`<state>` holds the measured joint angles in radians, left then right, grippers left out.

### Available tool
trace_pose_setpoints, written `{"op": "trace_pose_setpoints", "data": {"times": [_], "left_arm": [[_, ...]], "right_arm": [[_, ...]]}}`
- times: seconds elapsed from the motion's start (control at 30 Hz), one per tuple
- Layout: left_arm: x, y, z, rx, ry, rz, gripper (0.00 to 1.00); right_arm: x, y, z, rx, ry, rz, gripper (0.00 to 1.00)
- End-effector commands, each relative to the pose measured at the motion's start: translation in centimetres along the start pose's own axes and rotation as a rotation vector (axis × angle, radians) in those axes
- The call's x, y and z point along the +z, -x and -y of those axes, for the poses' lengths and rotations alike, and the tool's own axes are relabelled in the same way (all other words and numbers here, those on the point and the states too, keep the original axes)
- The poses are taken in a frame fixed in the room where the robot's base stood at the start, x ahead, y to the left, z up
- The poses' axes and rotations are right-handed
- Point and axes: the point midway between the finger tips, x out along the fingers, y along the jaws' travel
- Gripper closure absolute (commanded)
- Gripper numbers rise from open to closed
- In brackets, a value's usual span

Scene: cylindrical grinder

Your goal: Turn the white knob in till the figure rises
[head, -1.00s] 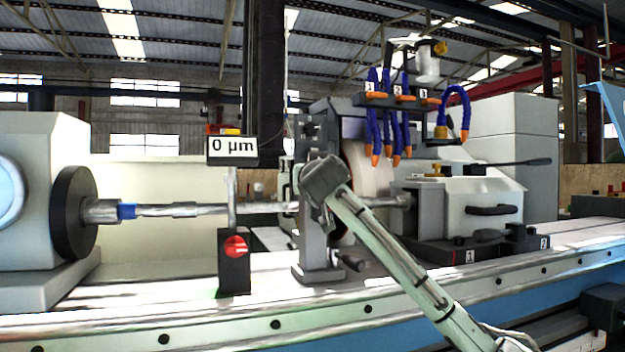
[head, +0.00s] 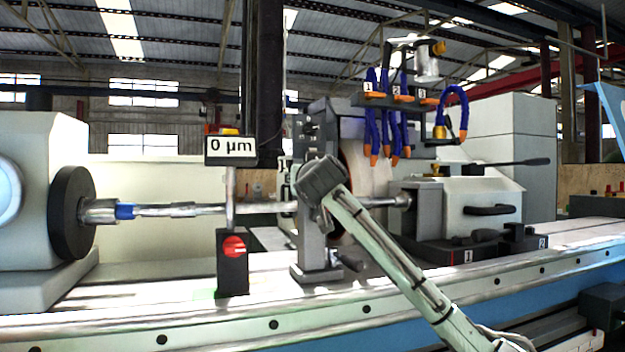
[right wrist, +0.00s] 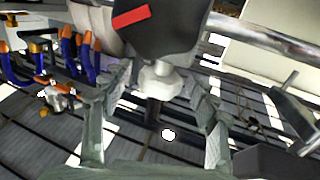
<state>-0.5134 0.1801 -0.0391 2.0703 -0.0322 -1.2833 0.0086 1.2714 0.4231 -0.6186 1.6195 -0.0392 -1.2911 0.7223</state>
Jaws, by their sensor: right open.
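In the right wrist view a pale, whitish knob (right wrist: 160,82) projects from a dark rounded body with a red bar. My right gripper (right wrist: 157,78) is open, with one finger on each side of the knob; whether either touches it I cannot tell. In the head view my right arm reaches to the grey upright support (head: 311,235) around the bar, and its wrist hides the knob and fingers. The display (head: 231,146) reads 0 µm. My left gripper is not in view.
A red knob (head: 234,247) sits on a black stand below the display. The horizontal bar (head: 165,210) runs from the chuck on the left. Blue coolant hoses (head: 387,130) hang before the grinding wheel (head: 375,172). A dark handle (head: 346,262) projects low on the support.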

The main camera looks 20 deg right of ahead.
Motion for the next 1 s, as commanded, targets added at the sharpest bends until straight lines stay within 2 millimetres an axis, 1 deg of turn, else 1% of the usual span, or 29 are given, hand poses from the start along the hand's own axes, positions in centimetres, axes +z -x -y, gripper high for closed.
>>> {"op": "trace_pose_setpoints", "data": {"times": [0.17,0.4,0.5,0.6,0.7,1.0], "left_arm": [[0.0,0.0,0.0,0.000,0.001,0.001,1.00],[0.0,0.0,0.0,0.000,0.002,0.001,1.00],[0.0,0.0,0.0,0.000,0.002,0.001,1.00],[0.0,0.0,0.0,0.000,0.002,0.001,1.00],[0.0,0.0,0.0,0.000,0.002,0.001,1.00],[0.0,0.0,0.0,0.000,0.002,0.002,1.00]], "right_arm": [[0.0,3.0,0.1,-0.004,-0.001,-0.002,0.40],[0.0,8.2,0.1,-0.003,-0.001,-0.002,0.40],[0.0,9.7,0.1,-0.003,-0.001,-0.002,0.40],[0.0,10.8,0.0,-0.001,0.000,-0.001,0.40],[0.0,11.3,0.0,0.000,-0.001,-0.001,0.40],[0.0,11.5,0.0,0.000,0.000,0.000,0.40]]}}
